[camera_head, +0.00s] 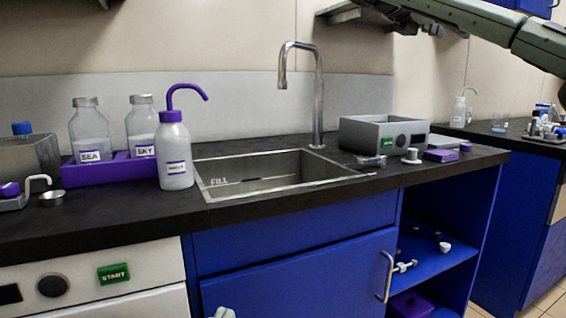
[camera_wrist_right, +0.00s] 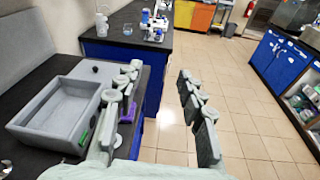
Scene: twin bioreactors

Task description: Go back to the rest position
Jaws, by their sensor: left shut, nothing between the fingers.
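Only a small pale tip of my left gripper (camera_head: 222,312) shows at the bottom edge of the head view, in front of the blue cabinet door. It is shut, and nothing shows in it. My right gripper (camera_wrist_right: 160,70) is open and empty in the right wrist view, its two grey fingers wide apart. The grey open box (camera_wrist_right: 62,112) lies to the left of these fingers. In the head view, a dark green arm (camera_head: 470,20) of mine crosses the top right corner.
A white wash bottle (camera_head: 174,155) with a purple cap stands left of the sink (camera_head: 275,175). A tall tap (camera_head: 318,90) rises behind the sink. The tiled floor (camera_wrist_right: 240,130) looks clear.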

